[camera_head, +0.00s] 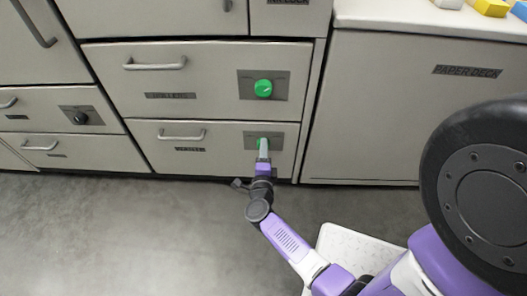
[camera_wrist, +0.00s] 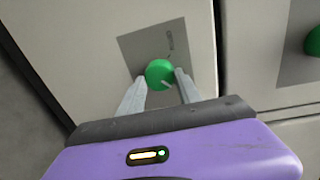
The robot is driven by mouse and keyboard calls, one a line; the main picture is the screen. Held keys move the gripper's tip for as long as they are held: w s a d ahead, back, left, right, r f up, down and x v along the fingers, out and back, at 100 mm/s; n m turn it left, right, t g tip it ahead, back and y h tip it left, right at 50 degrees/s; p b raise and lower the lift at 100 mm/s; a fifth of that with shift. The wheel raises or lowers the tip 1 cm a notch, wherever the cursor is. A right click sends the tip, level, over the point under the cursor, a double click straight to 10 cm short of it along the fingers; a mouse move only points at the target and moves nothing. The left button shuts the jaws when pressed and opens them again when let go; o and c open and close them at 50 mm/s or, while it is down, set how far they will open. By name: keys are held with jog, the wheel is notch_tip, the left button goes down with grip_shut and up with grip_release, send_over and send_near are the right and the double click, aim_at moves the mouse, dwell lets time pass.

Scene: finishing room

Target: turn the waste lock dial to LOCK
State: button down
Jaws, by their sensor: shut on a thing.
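The green dial (camera_wrist: 160,73) sits on a dark grey plate (camera_wrist: 133,50) on the lower drawer front. In the wrist view my gripper (camera_wrist: 161,82) has one finger on each side of the dial and is shut on it. A pale pointer mark shows on the dial's edge between the fingers. Small lettering on the plate is too blurred to read. In the head view my gripper (camera_head: 263,146) reaches the lower drawer and hides most of this dial (camera_head: 258,142). The drawer's label (camera_head: 190,149) is hard to read.
Another green dial (camera_head: 263,88) is on the drawer above, and a black dial (camera_head: 80,118) is on a drawer to the left. The lower drawer's bar handle (camera_head: 182,136) is left of my gripper. A cabinet labelled PAPER DECK (camera_head: 390,110) stands right. Floor at left is clear.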

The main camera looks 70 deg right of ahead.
jog(key=shift+m, duration=0.3)
dwell(0.4)
jog(key=c, duration=0.8)
grip_release()
jog(key=shift+c, duration=0.2)
jog(key=shift+a, duration=0.1)
jog(key=p+v, duration=0.2)
jog(key=v, duration=0.5)
jog(key=shift+s+a, duration=0.15)
jog(key=shift+a, duration=0.1)
